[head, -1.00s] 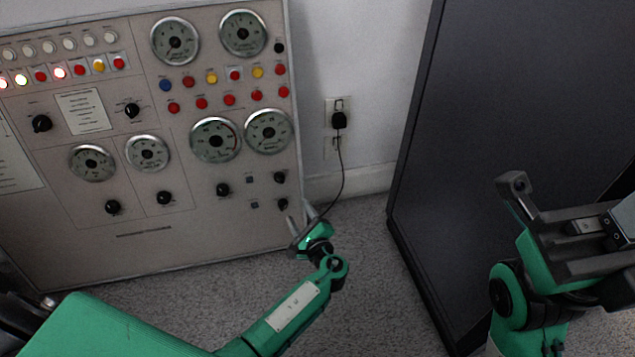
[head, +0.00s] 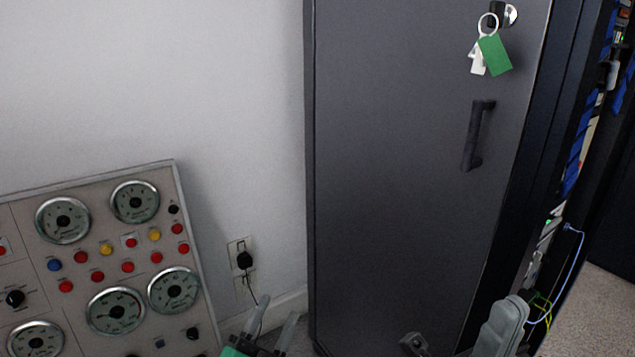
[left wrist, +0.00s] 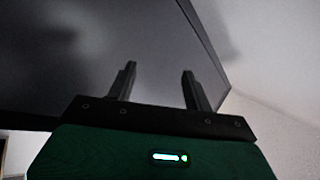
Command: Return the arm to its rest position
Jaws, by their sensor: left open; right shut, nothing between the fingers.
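My left gripper (head: 277,310) shows at the bottom of the head view, to the right of the control panel (head: 75,255) and near the foot of the wall. Its two grey fingers point up and stand apart, with nothing between them. In the left wrist view the left gripper (left wrist: 159,70) is open and empty, with a dark flat surface beyond it.
The cabinet has a handle (head: 478,135) and keys with a green tag (head: 494,55) in its lock. A black plug (head: 245,260) sits in the wall outlet, its cord hanging near my left gripper. An open rack with cables (head: 575,150) stands at the right.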

